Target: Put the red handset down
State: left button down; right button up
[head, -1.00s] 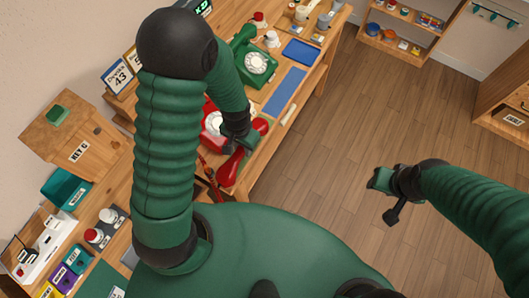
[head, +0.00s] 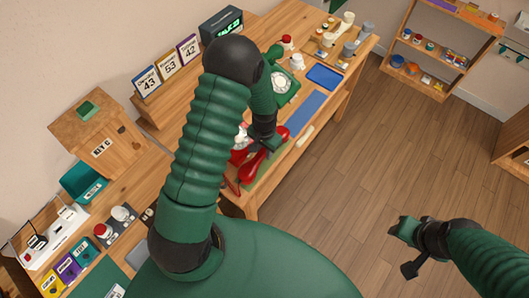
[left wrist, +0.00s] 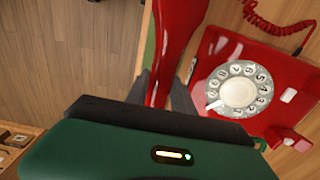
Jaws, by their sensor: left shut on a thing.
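The red handset (head: 254,165) is in my left gripper (head: 264,143), at the front edge of the wooden desk. In the left wrist view the handset (left wrist: 180,28) runs up between the jaws, which are shut on it. The red phone (left wrist: 222,62) with its white dial lies just right of the handset there. In the head view my arm hides most of the phone (head: 240,141). A green strip (left wrist: 150,45) shows beside the handset; I cannot tell whether they touch. My right gripper (head: 404,248) hangs over the floor, away from the desk; its jaw opening is unclear.
A green phone (head: 284,85) stands farther along the desk, with a blue mat (head: 304,112) and a blue tray (head: 323,76). A wooden key box (head: 100,135) and a teal bin (head: 82,182) are on the left.

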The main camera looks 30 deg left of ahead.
aim_at(263, 154)
pick_arm(q)
notch_tip(263, 154, down, 3)
jog(key=shift+d+r, duration=0.1)
jog(key=shift+r, duration=0.1)
jog(key=shift+f, duration=0.2)
jog(key=c, duration=1.1)
grip_release()
jog(key=shift+a, duration=0.3)
jog(key=shift+s, duration=0.1)
jog(key=shift+d+r, duration=0.15)
jog(key=shift+r, duration=0.35)
jog(key=r, duration=1.2)
jog(key=shift+s+d+b, duration=0.15)
jog(key=shift+d+b, duration=0.1)
jog(key=shift+b, duration=0.15)
jog(key=shift+s+d+r+n+t, duration=0.15)
jog(key=shift+s+d+r+t, duration=0.3)
jog(key=shift+s+d+r, duration=0.85)
jog(key=shift+s+d+r+n+t, duration=0.2)
jog(key=shift+s+d+r+t, duration=0.2)
jog(key=shift+s+d+r, duration=0.95)
jog(key=shift+s+d+r+n+t, duration=0.15)
jog(key=shift+s+d+r+t, duration=0.5)
jog(key=shift+s+r, duration=1.05)
